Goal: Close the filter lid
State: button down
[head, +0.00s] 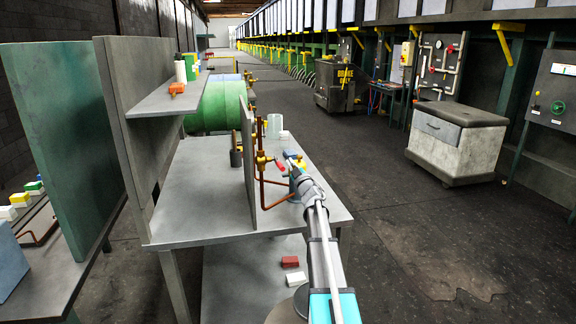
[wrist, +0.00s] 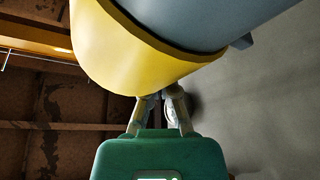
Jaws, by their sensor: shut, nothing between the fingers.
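My gripper (head: 291,160) reaches over the far part of the grey workbench (head: 190,200), beside brass valves (head: 262,160) and a copper pipe (head: 270,203). In the wrist view my gripper (wrist: 162,102) is shut, with its thin fingers close together and nothing visible between them. A large rounded yellow body (wrist: 115,48) with a blue-grey part (wrist: 195,20) fills the top of that view, above the fingers. I cannot tell whether it touches them. I cannot clearly make out the filter lid or how far it is open.
An upright grey panel (head: 248,150) stands left of the arm. A translucent container (head: 274,126) and a white block (head: 284,135) stand farther back on the bench. A red block (head: 290,262) lies on the lower shelf. The floor (head: 390,220) right of the bench is clear.

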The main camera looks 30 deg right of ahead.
jog(key=shift+r, duration=0.1)
dwell(0.3)
notch_tip(320, 180, up, 4)
jog(key=a+p, duration=0.2)
jog(key=p, duration=0.2)
jog(key=f+b+v, duration=0.1)
jog(key=b+v, duration=0.3)
jog(key=v, duration=0.6)
jog(key=shift+w, duration=0.2)
jog(key=shift+a, duration=0.1)
dwell(0.4)
